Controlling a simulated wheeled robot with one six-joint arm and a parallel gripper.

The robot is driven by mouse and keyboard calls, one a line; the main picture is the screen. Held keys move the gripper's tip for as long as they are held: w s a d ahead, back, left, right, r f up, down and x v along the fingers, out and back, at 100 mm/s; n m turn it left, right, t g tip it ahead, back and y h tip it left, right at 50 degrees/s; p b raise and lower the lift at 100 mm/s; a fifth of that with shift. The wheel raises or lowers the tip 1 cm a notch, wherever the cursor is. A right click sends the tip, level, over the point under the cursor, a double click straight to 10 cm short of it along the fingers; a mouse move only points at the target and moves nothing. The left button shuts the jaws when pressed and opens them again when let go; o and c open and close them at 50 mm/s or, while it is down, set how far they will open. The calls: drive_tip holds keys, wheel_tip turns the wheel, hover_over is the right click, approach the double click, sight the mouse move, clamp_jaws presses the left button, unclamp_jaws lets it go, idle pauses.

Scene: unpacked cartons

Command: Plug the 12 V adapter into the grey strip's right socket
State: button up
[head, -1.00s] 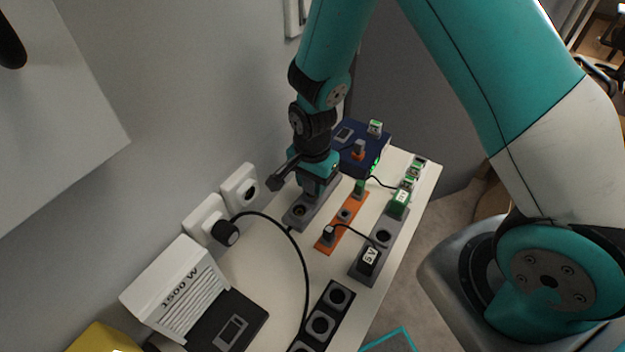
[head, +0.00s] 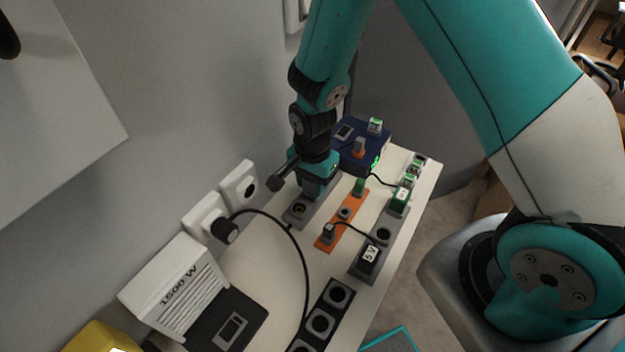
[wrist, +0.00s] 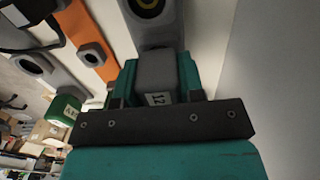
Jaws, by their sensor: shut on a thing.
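My gripper (wrist: 156,88) is shut on the 12 V adapter (wrist: 156,72), a grey block with a white "12" label. The adapter is over the far end of the grey strip (head: 290,219) nearest the wall, which also shows in the wrist view (wrist: 160,34). The strip's near round socket (head: 299,209) is empty. In the head view my gripper (head: 316,190) hides the strip's far end and most of the adapter. I cannot tell whether the adapter is seated or just above the socket.
An orange strip (head: 351,211) lies close on the right with small plugs. Beyond it another grey strip (head: 383,217) holds a 5 V adapter (head: 369,257) and a green adapter (head: 399,200). A dark blue box (head: 348,155) stands behind my gripper. A black cable (head: 303,262) crosses the table.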

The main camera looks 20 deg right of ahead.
drive_tip(key=shift+f, duration=0.3)
idle(0.4)
drive_tip(key=o, duration=1.2)
wheel_tip(320, 180, up, 18)
drive_tip(key=b, duration=0.1)
drive_tip(key=shift+f, duration=0.25)
